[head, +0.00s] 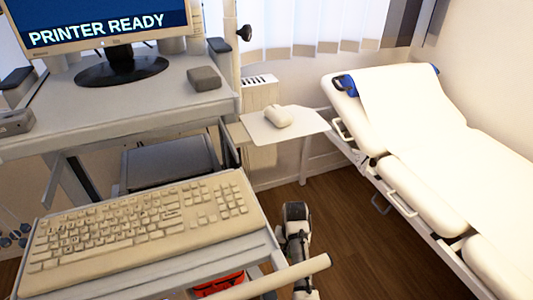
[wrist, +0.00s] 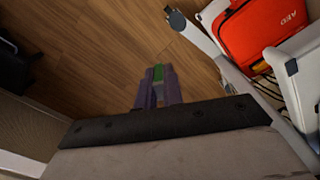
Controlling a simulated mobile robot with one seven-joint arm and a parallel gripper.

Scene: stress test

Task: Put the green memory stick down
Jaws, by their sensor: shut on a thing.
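In the wrist view my gripper (wrist: 158,90) is shut on the green memory stick (wrist: 158,73), whose green end shows between the two purplish fingers. The wooden floor shows beyond the fingers; nothing is seen touching the stick. In the head view a dark and white part of my arm (head: 298,225) shows just right of the keyboard cart. The fingers and the stick cannot be made out there.
A cart with a beige keyboard (head: 150,225) stands in front. Behind are a desk (head: 140,98) with a monitor (head: 105,25) and grey box (head: 204,78), and a small shelf (head: 313,121) holding a white object. An examination bed (head: 425,140) is right. A red AED bag (wrist: 262,38) is nearby.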

